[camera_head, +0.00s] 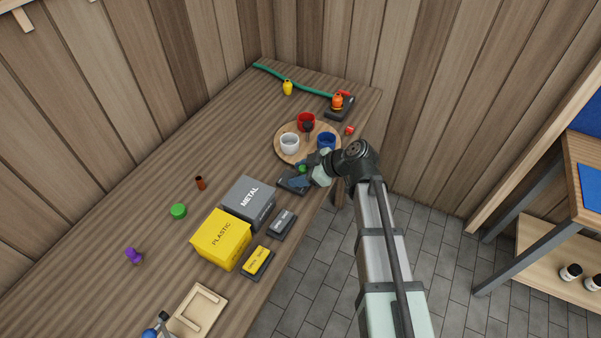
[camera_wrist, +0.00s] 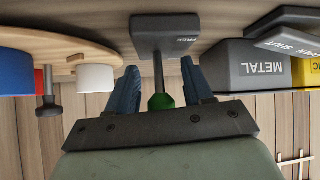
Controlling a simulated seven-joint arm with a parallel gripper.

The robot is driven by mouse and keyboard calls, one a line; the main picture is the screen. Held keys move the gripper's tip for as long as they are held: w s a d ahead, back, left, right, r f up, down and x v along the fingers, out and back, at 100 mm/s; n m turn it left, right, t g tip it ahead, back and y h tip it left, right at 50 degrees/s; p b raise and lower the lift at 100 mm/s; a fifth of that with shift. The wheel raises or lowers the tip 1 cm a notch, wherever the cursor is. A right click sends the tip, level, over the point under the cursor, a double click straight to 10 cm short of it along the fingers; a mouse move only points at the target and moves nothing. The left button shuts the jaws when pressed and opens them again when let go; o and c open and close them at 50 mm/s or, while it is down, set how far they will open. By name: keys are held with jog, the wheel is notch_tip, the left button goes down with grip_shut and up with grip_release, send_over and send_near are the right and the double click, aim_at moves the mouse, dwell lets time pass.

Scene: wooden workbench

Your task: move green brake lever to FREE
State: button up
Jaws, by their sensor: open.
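The green brake lever has a green knob (camera_wrist: 160,101) on a thin grey rod. The rod rises from a dark base plate (camera_wrist: 165,32) that carries a small label, seemingly FREE, in the wrist view. In the head view the green knob (camera_head: 302,168) shows small over its base (camera_head: 292,184) near the bench's front edge. My gripper (camera_wrist: 159,72) is open, with one blue finger on each side of the rod and knob. A gap shows on both sides, so it does not grip the lever. The lever's exact tilt is hard to tell.
A round wooden tray (camera_head: 281,150) with red, white and blue cups stands just behind the lever. A grey METAL box (camera_head: 247,205) and a yellow PLASTIC box (camera_head: 219,240) stand to its left. An orange object (camera_head: 337,102) sits on another base at the back right.

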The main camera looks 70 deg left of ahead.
jog(key=v, duration=1.3)
jog(key=shift+w+d+r, duration=0.2)
jog(key=shift+d, duration=0.05)
